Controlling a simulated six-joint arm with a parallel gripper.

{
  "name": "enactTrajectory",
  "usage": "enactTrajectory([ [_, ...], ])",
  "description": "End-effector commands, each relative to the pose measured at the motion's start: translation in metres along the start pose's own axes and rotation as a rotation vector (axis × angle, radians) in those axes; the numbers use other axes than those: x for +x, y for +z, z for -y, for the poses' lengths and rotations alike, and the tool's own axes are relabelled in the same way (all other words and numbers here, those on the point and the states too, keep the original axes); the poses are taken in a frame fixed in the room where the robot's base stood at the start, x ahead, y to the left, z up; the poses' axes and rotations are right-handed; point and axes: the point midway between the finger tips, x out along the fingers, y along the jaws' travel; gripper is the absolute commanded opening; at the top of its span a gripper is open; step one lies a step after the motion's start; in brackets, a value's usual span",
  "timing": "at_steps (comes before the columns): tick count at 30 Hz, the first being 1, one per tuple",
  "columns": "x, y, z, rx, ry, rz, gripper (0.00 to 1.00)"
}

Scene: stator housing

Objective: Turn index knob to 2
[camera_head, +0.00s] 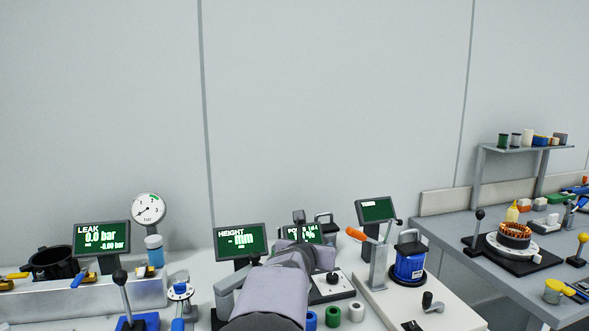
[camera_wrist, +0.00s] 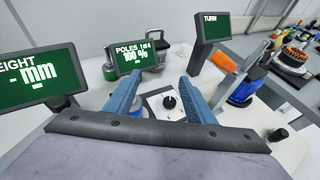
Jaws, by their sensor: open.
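The index knob looks to be the black round knob (camera_wrist: 169,102) on a white plate (camera_wrist: 156,105) with small dark marks. It shows between my fingers in the wrist view. In the head view the black knob (camera_head: 332,279) sits just right of and below the end of my arm. My gripper (camera_wrist: 161,77) is open, with one blue finger to each side of the knob in the picture and nothing held. I cannot tell how high the fingers are above the plate. The knob's pointer setting is too small to read.
A HEIGHT display (camera_wrist: 36,77) is at left and a TURN display (camera_wrist: 218,26) at right. An orange-handled lever (camera_head: 357,235) and a blue motor housing (camera_head: 409,266) stand right of the plate.

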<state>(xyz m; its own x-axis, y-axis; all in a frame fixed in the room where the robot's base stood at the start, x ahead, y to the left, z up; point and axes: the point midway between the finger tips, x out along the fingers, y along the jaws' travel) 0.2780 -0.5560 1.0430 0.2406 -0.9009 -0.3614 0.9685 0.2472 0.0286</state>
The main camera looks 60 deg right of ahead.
Motion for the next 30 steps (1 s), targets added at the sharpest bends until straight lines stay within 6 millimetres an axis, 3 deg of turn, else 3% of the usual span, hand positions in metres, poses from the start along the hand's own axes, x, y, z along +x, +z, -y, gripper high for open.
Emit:
enactTrajectory([
  [1,-0.005,0.013,-0.002,-0.001,0.01,0.006,0.5],
  [15,-0.04,0.086,-0.026,-0.027,0.113,0.056,0.5],
  [30,-0.075,0.151,-0.048,-0.055,0.208,0.121,0.5],
])
